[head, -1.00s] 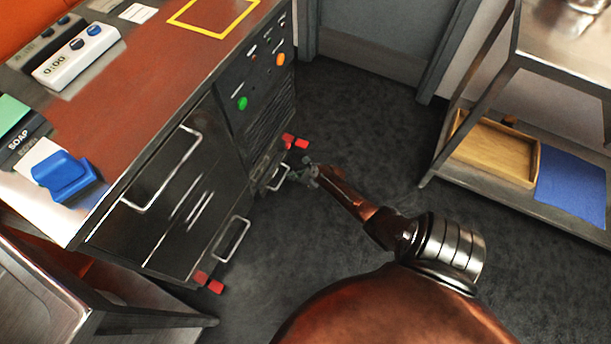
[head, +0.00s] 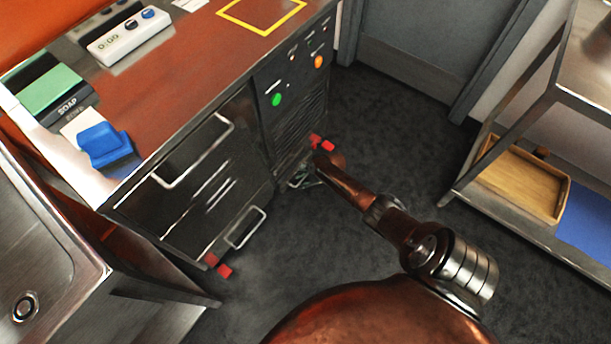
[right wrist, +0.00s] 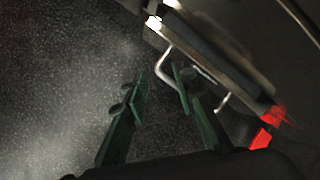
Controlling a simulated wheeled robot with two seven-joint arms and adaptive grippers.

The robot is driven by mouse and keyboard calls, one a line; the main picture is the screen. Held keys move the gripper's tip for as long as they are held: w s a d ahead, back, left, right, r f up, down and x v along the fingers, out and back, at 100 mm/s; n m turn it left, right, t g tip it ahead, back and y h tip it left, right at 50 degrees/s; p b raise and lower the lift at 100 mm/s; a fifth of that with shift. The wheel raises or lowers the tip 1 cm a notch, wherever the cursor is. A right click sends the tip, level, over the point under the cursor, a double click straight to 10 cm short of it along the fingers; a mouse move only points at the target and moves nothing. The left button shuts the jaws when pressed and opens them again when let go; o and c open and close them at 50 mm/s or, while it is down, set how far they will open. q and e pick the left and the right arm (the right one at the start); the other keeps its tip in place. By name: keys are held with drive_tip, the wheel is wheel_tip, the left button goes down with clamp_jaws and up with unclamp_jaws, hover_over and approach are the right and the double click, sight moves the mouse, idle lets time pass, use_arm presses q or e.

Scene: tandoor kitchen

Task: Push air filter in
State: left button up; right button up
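The air filter (right wrist: 222,62) shows in the right wrist view as a dark flat slab with a pale edge and a metal loop handle (right wrist: 190,78). In the head view it is low on the dark cabinet, below the vent slats, largely hidden by my right gripper (head: 303,179). In the right wrist view my right gripper (right wrist: 160,76) has its two green fingers spread apart. The right finger overlaps the handle; the left finger is clear of it. I cannot tell whether they touch or how far the filter sticks out. My left gripper is out of view.
A steel sink unit (head: 30,240) stands at left, a metal shelf rack (head: 560,110) with a wooden tray (head: 520,185) at right. The dark floor between is clear.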

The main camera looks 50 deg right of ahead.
sight(304, 177)
drive_tip(key=w+d+n+g+h+b, duration=0.1)
drive_tip(key=d+n+g+h, duration=0.15)
drive_tip(key=d+n, duration=0.35)
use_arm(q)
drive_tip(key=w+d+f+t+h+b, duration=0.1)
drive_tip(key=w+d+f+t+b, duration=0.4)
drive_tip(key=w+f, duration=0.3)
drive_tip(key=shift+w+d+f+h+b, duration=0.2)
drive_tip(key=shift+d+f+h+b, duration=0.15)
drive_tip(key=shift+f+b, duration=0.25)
use_arm(e)
drive_tip(key=shift+n+g, duration=0.35)
drive_tip(key=shift+n, duration=0.35)
drive_tip(key=shift+w+a+f, duration=0.1)
drive_tip(key=shift+w+f, duration=0.25)
drive_tip(key=shift+f, duration=0.8)
drive_tip(key=shift+w+f, duration=0.3)
drive_tip(key=shift+f, duration=0.8)
drive_tip(key=shift+w+a+f, duration=0.1)
drive_tip(key=shift+w+f, duration=0.25)
drive_tip(key=shift+f, duration=0.8)
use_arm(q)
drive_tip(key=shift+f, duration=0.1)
use_arm(e)
drive_tip(key=shift+c, duration=0.4)
clamp_jaws()
